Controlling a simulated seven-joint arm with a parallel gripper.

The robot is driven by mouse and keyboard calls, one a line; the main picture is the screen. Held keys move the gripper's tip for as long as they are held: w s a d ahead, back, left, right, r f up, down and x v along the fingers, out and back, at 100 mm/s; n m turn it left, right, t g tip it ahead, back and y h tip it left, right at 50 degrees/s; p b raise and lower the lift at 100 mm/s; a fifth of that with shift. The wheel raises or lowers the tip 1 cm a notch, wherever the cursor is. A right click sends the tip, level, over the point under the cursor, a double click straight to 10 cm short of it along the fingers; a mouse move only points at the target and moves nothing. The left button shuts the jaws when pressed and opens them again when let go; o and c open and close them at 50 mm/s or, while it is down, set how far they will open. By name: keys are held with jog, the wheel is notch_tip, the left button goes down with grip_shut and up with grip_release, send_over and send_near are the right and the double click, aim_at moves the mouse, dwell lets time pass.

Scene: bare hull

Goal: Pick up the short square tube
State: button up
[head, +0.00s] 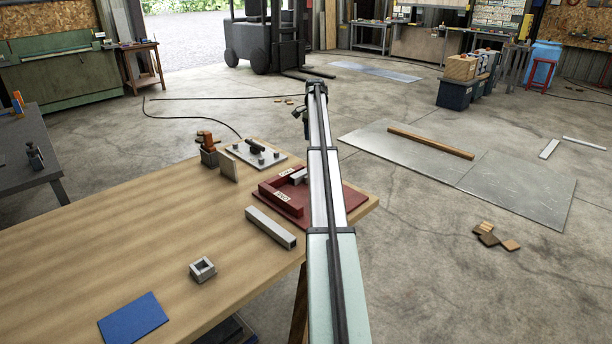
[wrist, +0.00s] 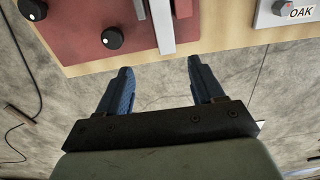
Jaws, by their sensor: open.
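The short square tube (head: 204,274) is a small grey metal piece with a square opening. It sits on the wooden table in the head view, behind the blue mat and apart from other things. It is not in the wrist view. My gripper (wrist: 158,78) is open, with two blue fingers apart and nothing between them. In the wrist view the fingers show over the concrete floor, just past the table edge. The gripper is well away from the short tube, beyond the red fixture; my arm hides part of that area in the head view.
A longer square tube (head: 271,228) lies behind the short one. The red fixture board (head: 354,197) stands at the table's right end, partly behind my arm. A blue mat (head: 133,319) lies near the front. A grey plate with black knobs (head: 270,161) is farther back. The table's left side is clear.

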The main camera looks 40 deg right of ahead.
aim_at(306, 174)
jog(key=f, duration=0.8)
jog(key=shift+w+a+f, duration=0.2)
jog(key=shift+f, duration=0.15)
jog(key=shift+w+a+f, duration=0.1)
jog(key=shift+w+f, duration=0.05)
jog(key=shift+f, duration=1.15)
jog(key=shift+w+a+f, duration=0.1)
jog(key=shift+w+f, duration=0.05)
jog(key=shift+f, duration=1.1)
jog(key=c, duration=1.2)
jog(key=shift+r, duration=0.1)
jog(key=shift+c, duration=0.2)
